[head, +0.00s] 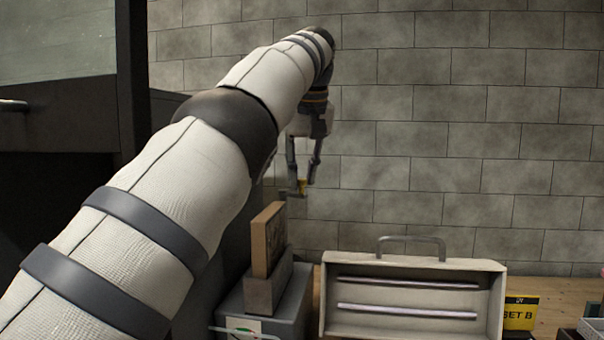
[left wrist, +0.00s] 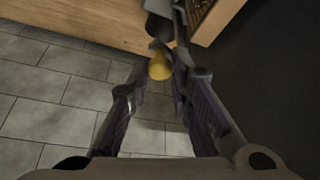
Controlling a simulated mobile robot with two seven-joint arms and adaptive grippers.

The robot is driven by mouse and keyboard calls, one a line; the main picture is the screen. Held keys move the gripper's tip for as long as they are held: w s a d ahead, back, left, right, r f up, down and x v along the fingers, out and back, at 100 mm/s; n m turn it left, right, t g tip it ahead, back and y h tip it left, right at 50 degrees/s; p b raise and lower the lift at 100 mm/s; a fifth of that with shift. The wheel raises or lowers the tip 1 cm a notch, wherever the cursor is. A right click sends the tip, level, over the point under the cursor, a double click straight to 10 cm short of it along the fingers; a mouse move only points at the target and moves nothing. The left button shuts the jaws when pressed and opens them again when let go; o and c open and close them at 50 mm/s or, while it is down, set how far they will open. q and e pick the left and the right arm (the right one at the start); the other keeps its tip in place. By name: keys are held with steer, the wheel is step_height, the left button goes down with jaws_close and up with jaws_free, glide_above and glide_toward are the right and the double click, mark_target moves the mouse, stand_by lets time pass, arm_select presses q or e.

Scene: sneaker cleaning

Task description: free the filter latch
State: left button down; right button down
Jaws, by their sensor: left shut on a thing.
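My left gripper (head: 301,188) hangs at the end of my left arm, in front of the brick wall and just above and behind the filter. It is shut on a small yellow latch piece (head: 303,186). In the left wrist view the rounded yellow piece (left wrist: 160,66) shows between the fingertips. The filter (head: 266,240) is a brown-framed panel standing upright in a grey holder (head: 272,286) on a grey box. A corner of its frame and dark mesh (left wrist: 203,14) shows in the left wrist view. I cannot tell whether the latch is still joined to anything. My right gripper is not in view.
An open pale case (head: 414,264) with a handle and two light bars stands right of the grey box (head: 298,312). A yellow "SET B" sign (head: 520,313) stands further right on the wooden bench (head: 562,290). A dark cabinet (head: 60,150) fills the left.

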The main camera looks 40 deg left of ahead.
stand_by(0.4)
arm_select(q)
steer(key=c, duration=1.5)
jaws_free()
steer(key=shift+o, duration=0.2)
